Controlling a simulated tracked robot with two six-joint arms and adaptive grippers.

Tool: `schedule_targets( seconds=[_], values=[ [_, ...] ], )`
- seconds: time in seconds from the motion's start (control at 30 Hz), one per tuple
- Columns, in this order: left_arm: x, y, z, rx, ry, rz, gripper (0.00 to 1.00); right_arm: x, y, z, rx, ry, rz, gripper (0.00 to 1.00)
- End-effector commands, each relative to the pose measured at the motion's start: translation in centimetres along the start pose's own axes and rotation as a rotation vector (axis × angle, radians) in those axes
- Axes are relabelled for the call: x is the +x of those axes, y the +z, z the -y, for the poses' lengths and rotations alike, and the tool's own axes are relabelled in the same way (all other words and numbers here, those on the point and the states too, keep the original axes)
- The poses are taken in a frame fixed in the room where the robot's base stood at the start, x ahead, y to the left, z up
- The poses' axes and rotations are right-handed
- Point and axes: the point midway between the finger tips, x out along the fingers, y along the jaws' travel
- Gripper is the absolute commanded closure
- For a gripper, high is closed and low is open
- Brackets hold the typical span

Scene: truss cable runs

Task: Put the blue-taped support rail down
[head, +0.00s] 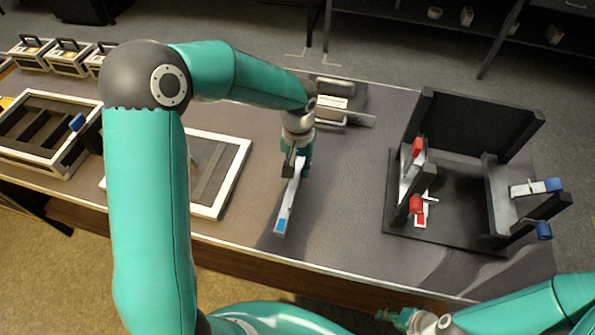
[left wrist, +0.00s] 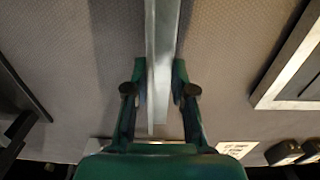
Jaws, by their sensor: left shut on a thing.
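The blue-taped support rail (head: 291,197) is a slim light-grey bar with blue tape at its near end. My left gripper (head: 298,163) is shut on it near its far end, above the middle of the table. In the left wrist view the rail (left wrist: 162,35) runs lengthwise between the two fingers of my left gripper (left wrist: 160,80). I cannot tell how far the rail is from the tabletop. My right gripper (head: 408,318) is at the bottom edge, empty-looking and partly hidden; its fingers are unclear.
A black fixture (head: 455,225) with red and blue-ended parts stands on the right. A white-framed tray (head: 232,180) lies left of the rail, partly behind my arm. A slotted tray (head: 68,160) is farther left. Grey metal pieces (head: 340,118) lie behind. Bare table (head: 340,190) separates rail and fixture.

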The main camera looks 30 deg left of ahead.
Motion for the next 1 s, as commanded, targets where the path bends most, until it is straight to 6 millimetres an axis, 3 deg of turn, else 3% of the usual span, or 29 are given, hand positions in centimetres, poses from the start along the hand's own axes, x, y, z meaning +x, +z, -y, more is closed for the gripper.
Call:
schedule_targets(
  seconds=[0.2,0.53,0.57,0.7,1.0],
  values=[
    [2.6,0.0,0.0,0.001,0.000,0.002,1.00,0.0,0.0,0.0,0.000,0.000,0.000,0.60],
    [2.9,0.0,-0.1,0.001,0.000,0.000,1.00,0.2,0.0,-0.1,0.000,0.000,0.000,0.60],
    [3.0,0.0,-0.1,0.001,0.000,0.001,0.74,0.3,0.0,-0.1,0.000,0.000,0.000,0.60],
    [2.8,0.0,-0.1,0.001,0.000,0.001,0.51,0.1,0.0,-0.1,0.000,0.000,0.000,0.60],
    [2.8,0.0,0.0,0.001,0.000,0.001,0.51,0.1,0.0,0.0,0.000,0.000,0.000,0.60]
  ],
)
